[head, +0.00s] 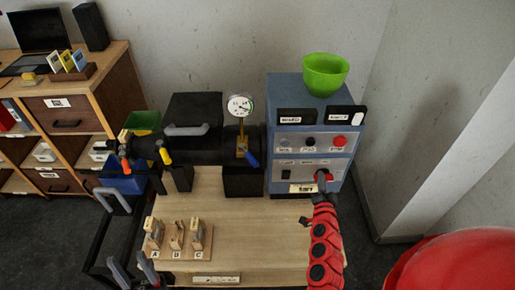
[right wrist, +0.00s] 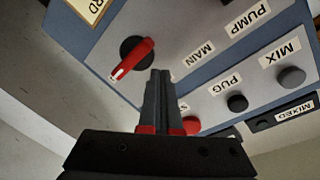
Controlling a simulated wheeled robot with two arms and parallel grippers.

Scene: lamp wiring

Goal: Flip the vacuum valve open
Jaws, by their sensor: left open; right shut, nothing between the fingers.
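A brass valve (head: 241,145) with a blue lever (head: 252,159) sits below a round white gauge (head: 239,105) on the black machine; I take it as the vacuum valve. Its lever slants down to the right. My right gripper (head: 322,178) is at the blue control panel, right of the valve and apart from it. In the right wrist view its fingers (right wrist: 161,75) are together and empty, beside the red knob (right wrist: 132,60) near the MAIN label. My left gripper (head: 133,268) is low at the left, fingers apart, well away from the valve.
A blue control box (head: 283,90) with buttons stands right of the machine, a green bowl (head: 325,75) on top. The wooden table (head: 240,240) holds a rack (head: 178,240) of lettered pieces. The table's middle right is clear.

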